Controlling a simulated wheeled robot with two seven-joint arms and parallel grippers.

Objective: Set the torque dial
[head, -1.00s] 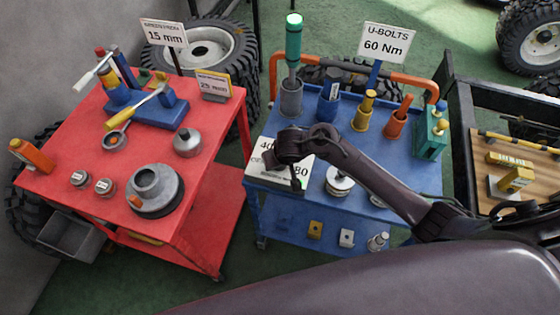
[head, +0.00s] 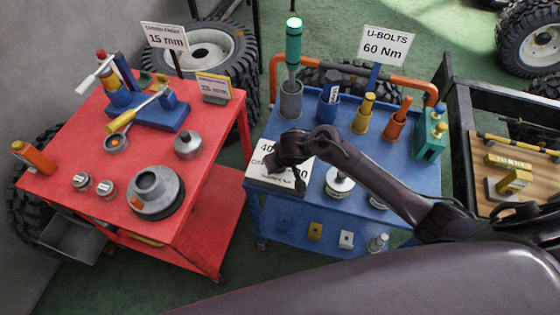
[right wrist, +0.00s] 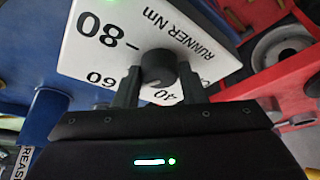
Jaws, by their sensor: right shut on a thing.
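The torque dial is a white plate (right wrist: 95,45) with black print, "RUNNER Nm" and the marks 40, 60 and 80, and a round dark knob (right wrist: 158,68) at its middle. The white plate (head: 262,158) lies on the blue cart's near left corner in the head view. My right gripper (right wrist: 160,84) is shut on the knob, one finger on each side. In the head view my right gripper (head: 288,182) covers the knob and part of the scale. Which mark the knob points to cannot be told. A sign (head: 385,46) reads "U-BOLTS 60 Nm". My left gripper is not in view.
The blue cart (head: 330,180) also bears a green-topped tool (head: 293,45), several coloured holders and a green box (head: 431,138). A red cart (head: 120,185) with tools and a grey stepped part (head: 155,190) stands left. A floor gap separates the carts.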

